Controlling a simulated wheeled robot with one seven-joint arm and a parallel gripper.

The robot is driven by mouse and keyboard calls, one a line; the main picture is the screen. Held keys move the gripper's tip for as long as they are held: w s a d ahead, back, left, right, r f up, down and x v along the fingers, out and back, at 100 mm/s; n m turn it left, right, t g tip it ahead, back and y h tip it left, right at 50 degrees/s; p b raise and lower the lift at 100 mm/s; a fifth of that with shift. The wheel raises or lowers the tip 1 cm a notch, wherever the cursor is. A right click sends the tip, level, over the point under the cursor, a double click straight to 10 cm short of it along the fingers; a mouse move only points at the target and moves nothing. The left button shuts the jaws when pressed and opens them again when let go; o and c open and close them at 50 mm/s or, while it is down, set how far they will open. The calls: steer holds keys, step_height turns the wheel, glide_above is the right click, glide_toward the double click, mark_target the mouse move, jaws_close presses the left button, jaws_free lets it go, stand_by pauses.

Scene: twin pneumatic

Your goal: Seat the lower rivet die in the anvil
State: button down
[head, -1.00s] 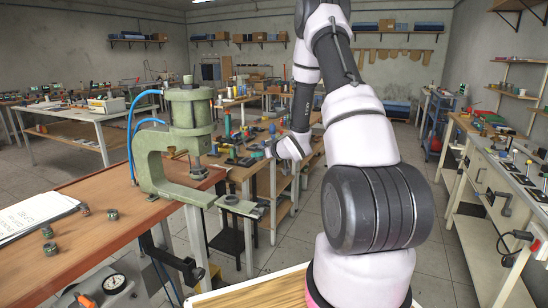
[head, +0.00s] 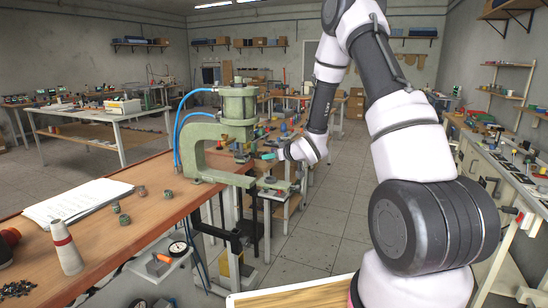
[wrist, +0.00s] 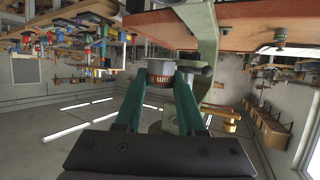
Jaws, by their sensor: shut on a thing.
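My gripper (wrist: 161,82) shows in the wrist view with two green fingers shut on a short round die (wrist: 160,68). The die has a brown band with pale lettering. In the head view my gripper (head: 268,156) is just right of the green C-frame press (head: 205,150), near the height of the frame's opening. The press's lower arm, with the anvil end (head: 272,183), reaches out past the bench edge below my gripper. The press frame (wrist: 203,35) also shows close beside the die in the wrist view. The anvil's seat is hidden or too small to make out.
The wooden bench (head: 110,245) carries several small dark dies (head: 125,219), a paper pad (head: 75,202) and a white cone (head: 65,247). Blue hoses (head: 178,125) run down the press's left side. A pressure gauge (head: 178,249) sits below the bench's front edge.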

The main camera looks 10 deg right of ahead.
steer(key=shift+f, duration=2.9)
steer(key=shift+f, duration=0.5)
steer(key=shift+f, duration=0.35)
steer(key=shift+f, duration=0.2)
steer(key=shift+c, duration=2.1)
jaws_free()
steer(key=v, duration=1)
steer(key=shift+s+d, duration=0.2)
steer(key=shift+s, duration=0.15)
